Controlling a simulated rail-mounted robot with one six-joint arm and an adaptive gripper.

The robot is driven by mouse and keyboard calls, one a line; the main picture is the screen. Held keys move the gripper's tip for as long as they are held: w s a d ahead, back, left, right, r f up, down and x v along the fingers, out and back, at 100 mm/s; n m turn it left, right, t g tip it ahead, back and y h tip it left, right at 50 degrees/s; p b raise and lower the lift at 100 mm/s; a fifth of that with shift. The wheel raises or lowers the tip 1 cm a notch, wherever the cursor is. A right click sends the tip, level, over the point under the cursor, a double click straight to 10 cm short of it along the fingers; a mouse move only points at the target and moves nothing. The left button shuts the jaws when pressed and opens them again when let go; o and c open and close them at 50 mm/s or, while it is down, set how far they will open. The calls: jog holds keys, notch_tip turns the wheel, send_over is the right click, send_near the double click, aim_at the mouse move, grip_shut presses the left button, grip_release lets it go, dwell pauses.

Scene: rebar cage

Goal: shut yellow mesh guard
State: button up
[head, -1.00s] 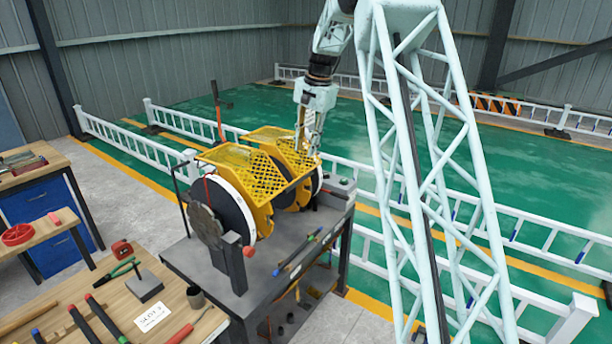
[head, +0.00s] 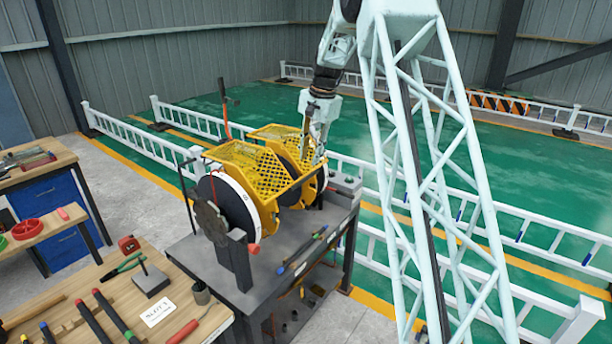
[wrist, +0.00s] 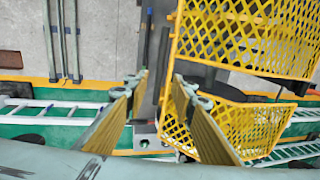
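The yellow mesh guard (head: 268,172) sits over the reels (head: 237,205) of a machine on the dark bench. It has two mesh parts, one on the left and one sloping on the right. My gripper (head: 316,152) is at the guard's right end in the head view. In the wrist view my gripper (wrist: 161,82) has its fingers apart with nothing between them. The right finger overlaps the lower panel; whether they touch cannot be told.
The dark bench (head: 325,225) carries tools with coloured ends in front of the reels. A wooden table (head: 190,295) with tools stands at front left. White railings (head: 500,225) run behind the machine and to the right. Open green floor (head: 420,130) lies beyond.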

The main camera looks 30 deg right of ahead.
aim_at(305, 178)
jog(key=shift+w+a+f+p, duration=0.15)
jog(key=shift+w+f, duration=0.15)
jog(key=shift+f, duration=1.2)
jog(key=shift+w+a+f+p, duration=0.15)
jog(key=shift+w+f, duration=0.1)
jog(key=shift+f, duration=1.3)
jog(key=shift+w+a+f, duration=0.15)
jog(key=shift+w+f, duration=0.15)
jog(key=shift+f, duration=1.2)
jog(key=shift+c, duration=0.9)
grip_shut()
